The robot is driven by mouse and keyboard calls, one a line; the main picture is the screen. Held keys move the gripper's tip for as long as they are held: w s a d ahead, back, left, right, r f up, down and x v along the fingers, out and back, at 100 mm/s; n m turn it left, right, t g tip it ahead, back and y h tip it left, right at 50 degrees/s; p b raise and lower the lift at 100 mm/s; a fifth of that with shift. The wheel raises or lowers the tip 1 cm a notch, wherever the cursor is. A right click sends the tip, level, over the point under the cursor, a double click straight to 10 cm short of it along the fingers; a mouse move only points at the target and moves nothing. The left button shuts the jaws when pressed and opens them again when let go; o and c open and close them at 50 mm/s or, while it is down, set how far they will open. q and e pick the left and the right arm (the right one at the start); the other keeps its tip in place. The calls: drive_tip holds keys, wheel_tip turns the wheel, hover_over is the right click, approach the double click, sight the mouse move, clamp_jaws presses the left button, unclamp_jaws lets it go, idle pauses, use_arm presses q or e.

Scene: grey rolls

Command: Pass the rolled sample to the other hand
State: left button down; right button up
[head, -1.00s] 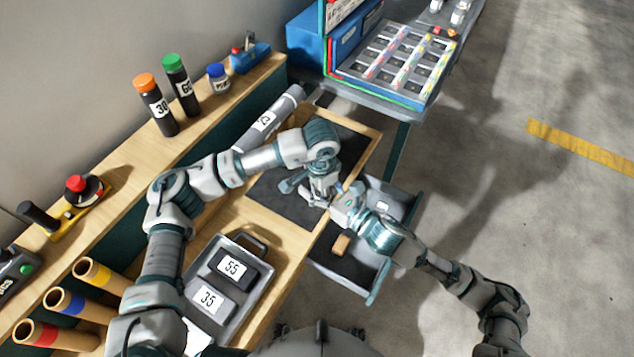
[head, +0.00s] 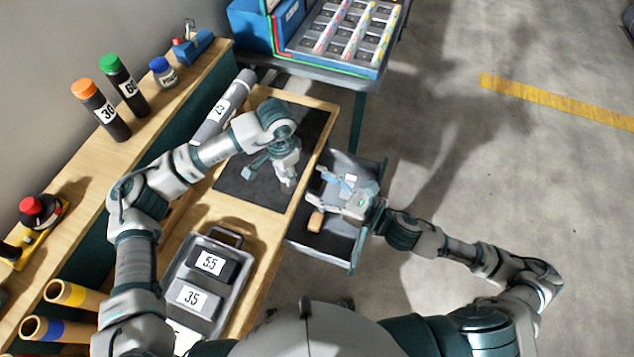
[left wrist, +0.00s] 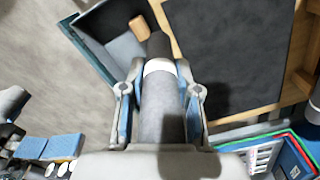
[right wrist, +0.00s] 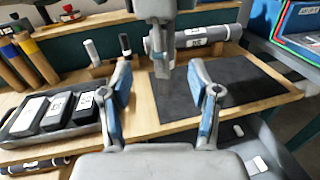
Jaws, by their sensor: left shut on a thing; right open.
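My left gripper (head: 285,172) hangs over the dark mat on the bench, near its front edge. In the left wrist view it is shut on a grey roll (left wrist: 163,112) with a white band and a dark end, pointing away from the palm. In the head view the held roll is mostly hidden by the gripper. My right gripper (head: 340,192) is open and empty above the drawer, to the right of the left gripper and apart from it. In the right wrist view its spread fingers (right wrist: 164,95) face the left gripper and the bench.
Another grey roll (head: 223,106) with a numbered label lies behind the mat (head: 240,185). A tray (head: 237,300) with labelled dark blocks stands at the near left. An open drawer (head: 352,255) holding a wooden block (head: 316,221) juts out on the right. Labelled bottles (head: 124,85) stand on the shelf.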

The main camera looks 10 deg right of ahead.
drive_tip(key=shift+a, duration=0.1)
drive_tip(key=s+a+r+m+g+y, duration=0.1)
drive_tip(key=a+r+m, duration=0.15)
drive_tip(key=m, duration=1.45)
drive_tip(key=s+a+r+m+g, duration=0.1)
drive_tip(key=a+r+m, duration=0.15)
drive_tip(key=m, duration=1.45)
use_arm(q)
drive_tip(key=s+a+r+n, duration=0.2)
drive_tip(key=a+r+n, duration=0.5)
drive_tip(key=r, duration=0.3)
drive_tip(key=shift+s+a+n, duration=0.25)
drive_tip(key=shift+a+n, duration=0.15)
drive_tip(key=shift+a, duration=0.35)
use_arm(e)
drive_tip(key=x, duration=1.1)
drive_tip(key=shift+w+r, duration=0.25)
drive_tip(key=shift+r, duration=0.35)
